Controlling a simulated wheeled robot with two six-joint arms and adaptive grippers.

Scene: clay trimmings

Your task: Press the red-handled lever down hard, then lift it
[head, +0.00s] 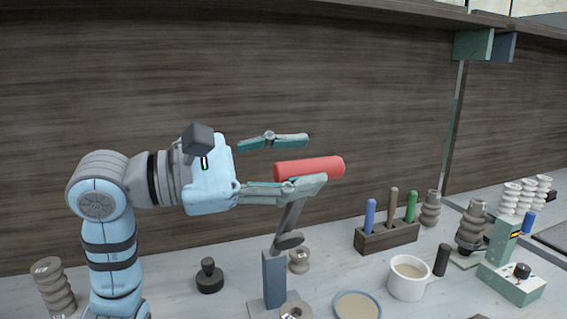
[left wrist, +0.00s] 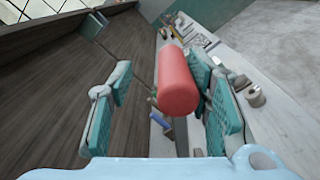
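The lever's red handle (head: 310,168) is a thick cylinder lying roughly level at the top of a grey lever arm (head: 292,215). The arm slants up from a pivot on a blue-grey post (head: 273,278), so the lever is raised. My left gripper (head: 316,158) is open, with one finger above the handle and the other just under it. In the left wrist view, the handle (left wrist: 178,85) lies between the fingers, close to the right finger, with a clear gap to the left one. Whether the near finger touches it, I cannot tell. My right gripper is not in view.
A dark block with colored-handled tools (head: 388,236), a cream mug (head: 408,278) and a shallow dish (head: 357,305) stand right of the post. A dark knobbed weight (head: 209,276) stands left. A wooden wall (head: 330,80) rises behind.

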